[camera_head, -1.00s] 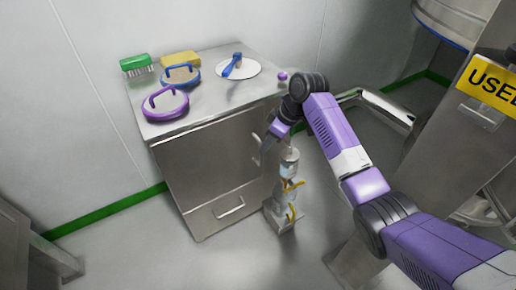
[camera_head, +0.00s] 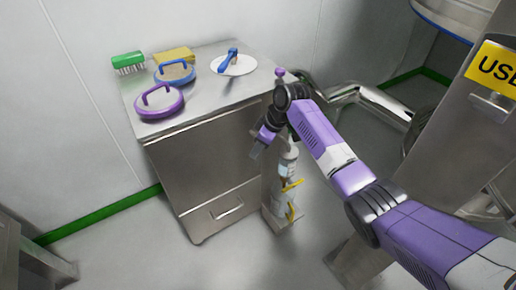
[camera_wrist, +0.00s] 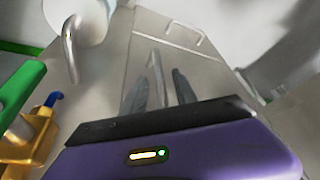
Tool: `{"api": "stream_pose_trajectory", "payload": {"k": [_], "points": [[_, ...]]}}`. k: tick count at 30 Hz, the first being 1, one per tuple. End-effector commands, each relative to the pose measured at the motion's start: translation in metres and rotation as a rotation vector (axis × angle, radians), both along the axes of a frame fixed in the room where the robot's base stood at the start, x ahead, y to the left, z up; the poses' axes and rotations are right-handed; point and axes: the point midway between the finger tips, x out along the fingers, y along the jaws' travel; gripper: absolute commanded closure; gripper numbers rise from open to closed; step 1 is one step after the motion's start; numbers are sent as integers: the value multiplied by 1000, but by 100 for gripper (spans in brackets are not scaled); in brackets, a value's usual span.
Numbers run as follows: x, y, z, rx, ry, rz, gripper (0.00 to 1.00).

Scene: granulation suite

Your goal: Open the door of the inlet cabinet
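The steel cabinet (camera_head: 205,165) stands against the wall in the head view, with a plain door panel above a lower panel that has a bar handle (camera_head: 227,211). My gripper (camera_head: 257,149) is at the upper right of the door front. In the wrist view, the two dark fingers of my gripper (camera_wrist: 160,92) are apart, with a slim metal door handle (camera_wrist: 154,68) showing between them. I cannot tell whether they touch it. The door looks shut. The lower bar handle also shows in the wrist view (camera_wrist: 185,32).
On the cabinet top are a purple-rimmed lid (camera_head: 160,103), a blue-handled lid (camera_head: 175,73), a green brush (camera_head: 128,61) and a white disc (camera_head: 235,66). Floor in front is clear.

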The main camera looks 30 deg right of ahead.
Motion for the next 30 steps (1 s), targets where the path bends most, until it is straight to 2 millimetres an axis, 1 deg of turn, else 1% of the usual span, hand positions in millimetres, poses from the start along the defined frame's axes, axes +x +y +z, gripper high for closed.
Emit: {"api": "stream_pose_trajectory", "payload": {"k": [4,5,9,10,30], "points": [[0,0,0,0,0,0,66],[0,0,0,0,0,0,68],[0,0,0,0,0,0,95],[0,0,0,0,0,0,100],[0,0,0,-1,1,1,100]]}}
